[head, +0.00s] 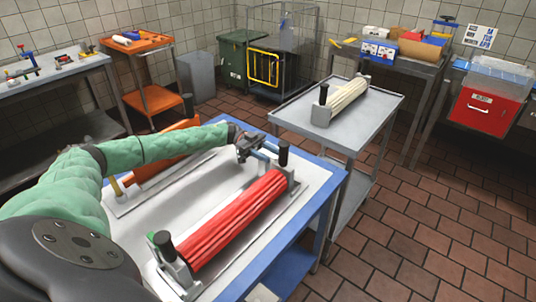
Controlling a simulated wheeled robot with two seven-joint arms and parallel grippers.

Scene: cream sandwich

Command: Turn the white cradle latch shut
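A cream-white ribbed roller (347,94) lies in a grey cradle (321,115) on the grey cart at the back. A black upright knob (323,94) stands at its near end; whether its latch is shut is too small to tell. A red ribbed roller (235,220) lies in a cradle on the nearer blue-edged table, with black knobs at its near end (163,242) and far end (283,152). My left gripper (254,150) is just left of the red cradle's far end, well short of the cream roller. Its finger opening is unclear. My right gripper is out of view.
An orange roller (170,150) lies partly behind my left arm on the near table (323,180). Benches, a wire cage (290,45) and a red box (488,110) stand along the walls. The right floor is clear.

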